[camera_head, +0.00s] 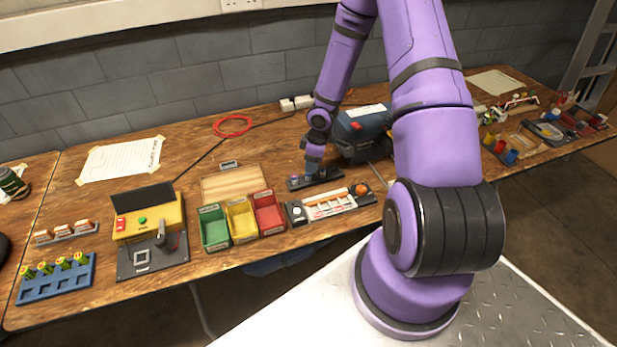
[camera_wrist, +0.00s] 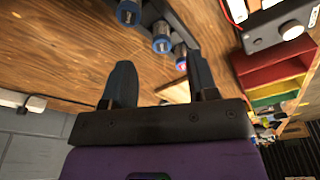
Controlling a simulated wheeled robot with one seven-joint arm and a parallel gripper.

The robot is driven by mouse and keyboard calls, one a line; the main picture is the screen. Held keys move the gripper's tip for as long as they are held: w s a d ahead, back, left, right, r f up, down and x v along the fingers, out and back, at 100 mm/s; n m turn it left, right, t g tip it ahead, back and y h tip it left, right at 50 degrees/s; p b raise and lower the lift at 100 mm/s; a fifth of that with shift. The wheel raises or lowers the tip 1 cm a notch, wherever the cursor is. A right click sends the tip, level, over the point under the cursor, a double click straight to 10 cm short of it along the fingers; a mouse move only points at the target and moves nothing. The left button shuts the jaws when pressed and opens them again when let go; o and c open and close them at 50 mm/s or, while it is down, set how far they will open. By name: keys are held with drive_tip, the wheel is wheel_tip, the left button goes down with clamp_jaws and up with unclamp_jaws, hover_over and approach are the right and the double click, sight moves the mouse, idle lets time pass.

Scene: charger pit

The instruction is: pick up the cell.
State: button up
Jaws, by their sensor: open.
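My gripper (camera_head: 312,168) is low over a dark rack (camera_head: 325,180) at the middle of the bench. In the wrist view its two fingers (camera_wrist: 158,64) are apart with nothing between them. Beyond the fingertips, several blue-ringed round cells stand in the dark rack: one at the top (camera_wrist: 128,12), one in the middle (camera_wrist: 161,39), and one nearest the fingers (camera_wrist: 180,56), with a small reddish spot. Which one is the task's cell I cannot tell. In the head view the gripper hides part of the rack, and a small purple spot shows at its left end.
Green (camera_head: 213,229), yellow (camera_head: 241,220) and red (camera_head: 268,213) bins stand left of the rack. A white-and-orange tray (camera_head: 330,204) lies in front. A dark blue machine (camera_head: 362,132) stands close behind right. A blue rack (camera_head: 55,280) with yellow-green cylinders is far left.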

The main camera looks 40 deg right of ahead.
sight(308, 174)
drive_tip(key=shift+w+a+f, duration=0.15)
drive_tip(key=shift+f, duration=0.85)
drive_tip(key=shift+w+a+f, duration=0.15)
drive_tip(key=shift+a+f, duration=0.05)
drive_tip(key=shift+f, duration=0.85)
drive_tip(key=shift+w+a+f, duration=0.15)
drive_tip(key=shift+f, duration=0.85)
clamp_jaws()
